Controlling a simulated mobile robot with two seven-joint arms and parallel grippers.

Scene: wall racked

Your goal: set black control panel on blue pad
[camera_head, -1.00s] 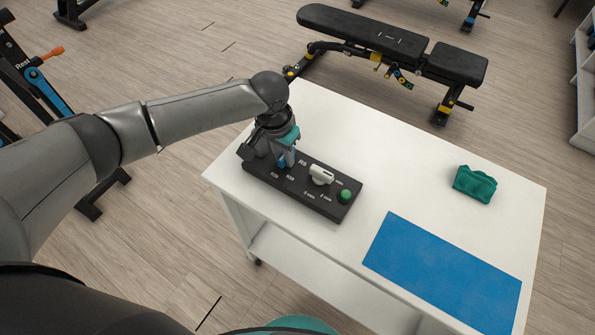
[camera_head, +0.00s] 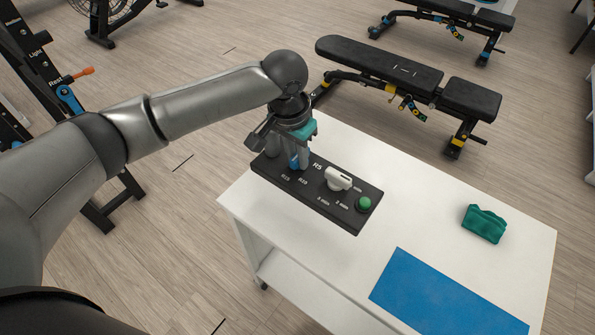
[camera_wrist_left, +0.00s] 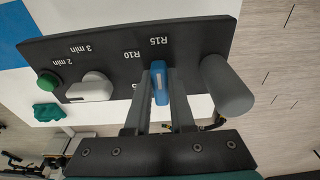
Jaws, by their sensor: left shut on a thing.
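The black control panel (camera_head: 318,192) has a white knob, a green button and white print. In the head view it is over the back left of the white table, apparently a little above the top. My left gripper (camera_head: 296,163) reaches down onto its left part and is shut on a small blue lever of the panel. The left wrist view shows the panel (camera_wrist_left: 112,58) and the left gripper's fingers (camera_wrist_left: 160,88) around the blue lever. The blue pad (camera_head: 445,298) lies bare at the table's front right. My right gripper is not in view.
A green crumpled cloth (camera_head: 484,224) lies on the white table (camera_head: 400,212) behind the pad. The tabletop between panel and pad is clear. A black weight bench (camera_head: 400,75) stands behind the table. A grey cylinder (camera_wrist_left: 226,85) stands on the panel beside the fingers.

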